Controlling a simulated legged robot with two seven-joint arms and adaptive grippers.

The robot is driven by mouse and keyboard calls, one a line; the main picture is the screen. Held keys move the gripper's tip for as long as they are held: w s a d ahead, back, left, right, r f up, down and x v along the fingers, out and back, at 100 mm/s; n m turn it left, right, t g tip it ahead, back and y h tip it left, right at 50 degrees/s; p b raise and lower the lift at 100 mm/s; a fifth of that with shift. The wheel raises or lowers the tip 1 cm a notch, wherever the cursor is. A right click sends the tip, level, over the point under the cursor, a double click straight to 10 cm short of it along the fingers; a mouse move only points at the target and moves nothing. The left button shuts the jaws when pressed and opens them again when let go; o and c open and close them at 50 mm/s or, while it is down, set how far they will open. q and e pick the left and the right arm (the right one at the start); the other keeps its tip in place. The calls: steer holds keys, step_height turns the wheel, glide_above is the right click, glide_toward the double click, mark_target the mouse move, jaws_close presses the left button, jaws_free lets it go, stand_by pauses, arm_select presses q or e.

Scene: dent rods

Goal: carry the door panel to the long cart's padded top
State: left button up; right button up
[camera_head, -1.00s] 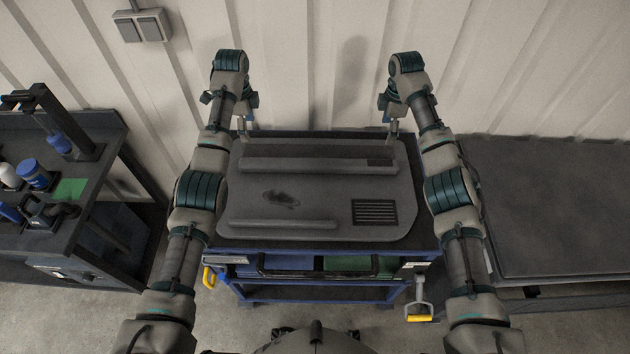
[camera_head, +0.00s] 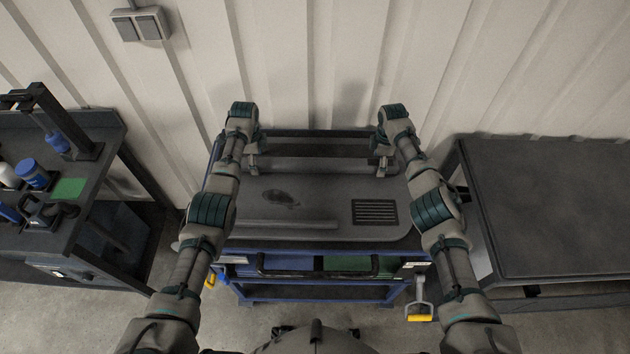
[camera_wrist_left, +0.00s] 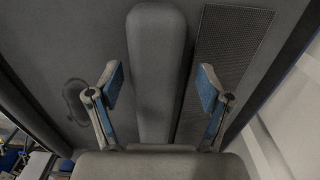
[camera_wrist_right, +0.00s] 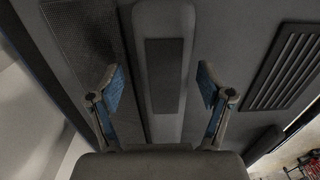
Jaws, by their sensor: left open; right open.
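The grey door panel (camera_head: 320,205) lies flat on the blue cart in the middle, with two raised bars, a dark stain and a slotted vent. My left gripper (camera_head: 253,168) is over the left end of the far bar. In the left wrist view its open fingers (camera_wrist_left: 160,85) straddle the bar (camera_wrist_left: 157,60), with gaps. My right gripper (camera_head: 381,168) is over the bar's right end, its open fingers (camera_wrist_right: 160,83) also on either side in the right wrist view. Finger height above the panel is hard to tell. The long cart's dark padded top (camera_head: 555,205) is at the right, bare.
The blue cart (camera_head: 310,293) has a black front handle (camera_head: 318,272) and a yellow-gripped handle (camera_head: 420,317) at its front right. A bench (camera_head: 95,205) with bottles and tools stands left. A ribbed wall (camera_head: 300,60) rises behind. A floor gap separates the carts.

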arm_select(q)
steer(key=shift+d+f, duration=0.15)
arm_select(e)
steer(key=shift+d+f, duration=0.1)
steer(key=shift+f, duration=0.1)
arm_select(q)
steer(key=shift+d, duration=0.35)
arm_select(e)
steer(key=shift+d+f, duration=0.15)
steer(key=shift+d, duration=0.25)
arm_select(q)
steer(key=shift+d, duration=0.1)
steer(key=shift+c, duration=0.7)
arm_select(e)
steer(key=shift+c, duration=0.7)
arm_select(q)
steer(key=c, duration=0.4)
arm_select(e)
steer(key=c, duration=0.4)
arm_select(q)
steer(key=shift+a, duration=0.3)
jaws_close()
arm_select(e)
steer(key=shift+a, duration=0.25)
jaws_close()
